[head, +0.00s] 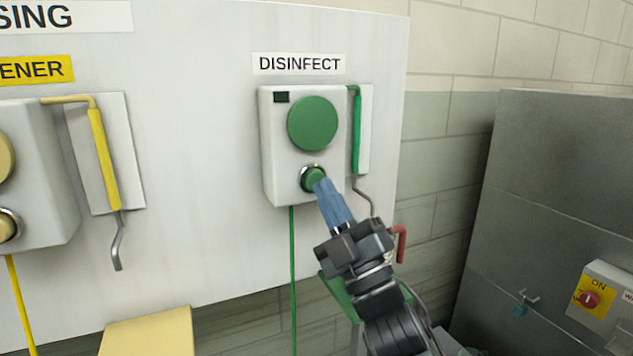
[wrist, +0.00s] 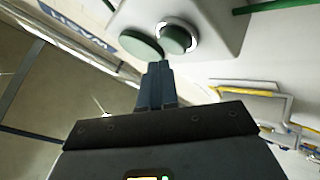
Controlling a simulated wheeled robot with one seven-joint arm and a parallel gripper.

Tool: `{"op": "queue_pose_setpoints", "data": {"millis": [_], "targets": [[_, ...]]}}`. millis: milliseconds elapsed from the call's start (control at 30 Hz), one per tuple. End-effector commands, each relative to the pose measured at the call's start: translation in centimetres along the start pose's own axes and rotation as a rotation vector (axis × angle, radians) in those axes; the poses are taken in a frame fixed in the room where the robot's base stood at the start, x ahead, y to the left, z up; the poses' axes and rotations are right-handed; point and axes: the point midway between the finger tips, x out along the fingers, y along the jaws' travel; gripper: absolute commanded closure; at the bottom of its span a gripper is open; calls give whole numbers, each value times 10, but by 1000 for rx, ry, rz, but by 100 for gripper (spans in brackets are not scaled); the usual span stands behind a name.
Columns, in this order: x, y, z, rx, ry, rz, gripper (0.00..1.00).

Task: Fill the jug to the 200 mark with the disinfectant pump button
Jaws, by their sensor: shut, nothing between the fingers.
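The white disinfectant dispenser (head: 278,150) hangs on the panel under a DISINFECT label (head: 299,63). It has a large green disc (head: 312,124) and, below it, a green pump button (head: 315,177) in a metal ring. The button also shows in the wrist view (wrist: 176,39). My gripper (head: 322,186) is shut and empty, its blue fingertips overlapping the button's lower edge in the head view. In the wrist view the fingertips (wrist: 158,66) lie close by the button and disc; I cannot tell whether they touch. I cannot make out the jug or its marks.
A green tube with a metal spout (head: 364,192) runs beside the dispenser. A pale yellow block (head: 150,332) stands below. A grey cabinet (head: 560,170) and red switch (head: 590,299) are at right.

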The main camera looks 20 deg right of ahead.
Motion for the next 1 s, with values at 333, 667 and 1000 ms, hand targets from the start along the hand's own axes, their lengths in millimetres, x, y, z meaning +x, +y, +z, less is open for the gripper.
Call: {"op": "queue_pose_setpoints", "data": {"millis": [333,667,1000], "targets": [[6,-4,4,-1,0,0,100],[6,-4,4,0,0,0,100],[8,-6,6,0,0,0,100]]}}
